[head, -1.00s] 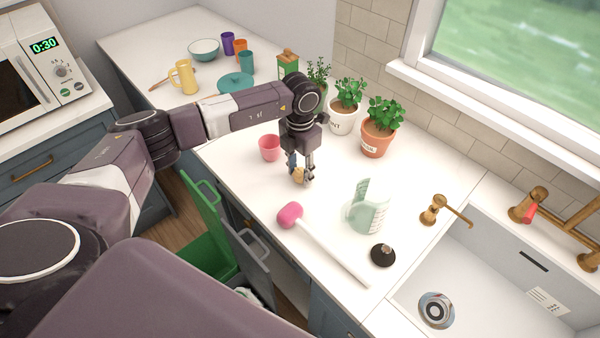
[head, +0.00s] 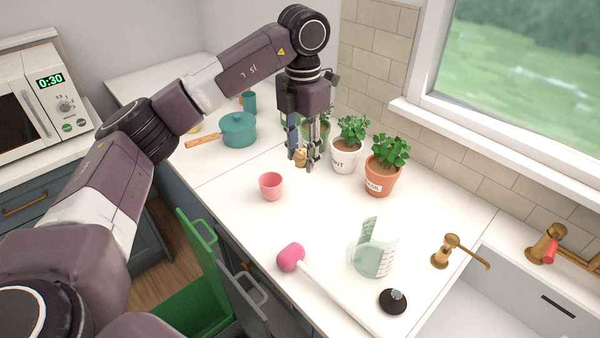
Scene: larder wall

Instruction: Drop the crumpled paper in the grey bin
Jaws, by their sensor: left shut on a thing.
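My left gripper (head: 305,160) points down above the counter, behind the pink cup in the picture. It is shut on a small tan lump, the crumpled paper (head: 300,157), which is partly hidden by the fingers. The grey bin (head: 250,292) is pulled out below the counter's front edge at the lower middle, beside the green bin. Its inside is mostly hidden. My right gripper is not in view.
The green bin (head: 200,300) stands left of the grey one. On the counter are a pink cup (head: 271,187), a plunger-like pink-headed tool (head: 292,257), a pale green jug (head: 374,250), a black stopper (head: 393,301), potted herbs (head: 383,168) and a teal pot (head: 238,131).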

